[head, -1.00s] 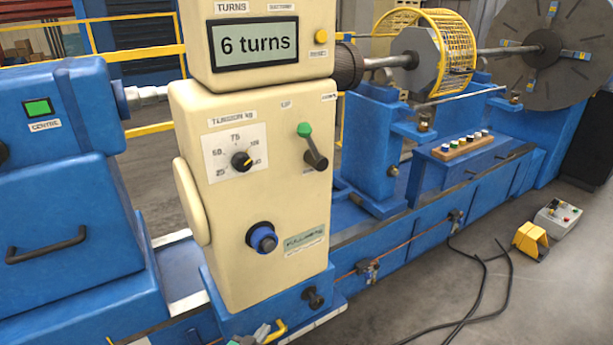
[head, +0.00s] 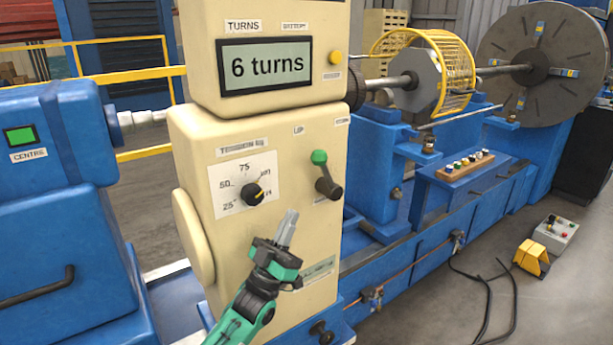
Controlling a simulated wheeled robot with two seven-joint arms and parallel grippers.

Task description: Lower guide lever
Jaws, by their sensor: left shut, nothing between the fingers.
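The guide lever (head: 327,182) is a dark handle with a green knob on the front of the cream control box (head: 190,130). Its knob end points up and to the left, near the label that appears to read UP. My left gripper (head: 289,218) is shut and empty, in front of the box, below and left of the lever and apart from it in the picture. My right gripper is not in view.
A tension dial (head: 253,194) sits left of the lever, and a display (head: 265,66) above reads 6 turns. A rotor with a yellow cage (head: 440,60) stands behind. A yellow pedal (head: 531,257) and a cable lie on the floor at right.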

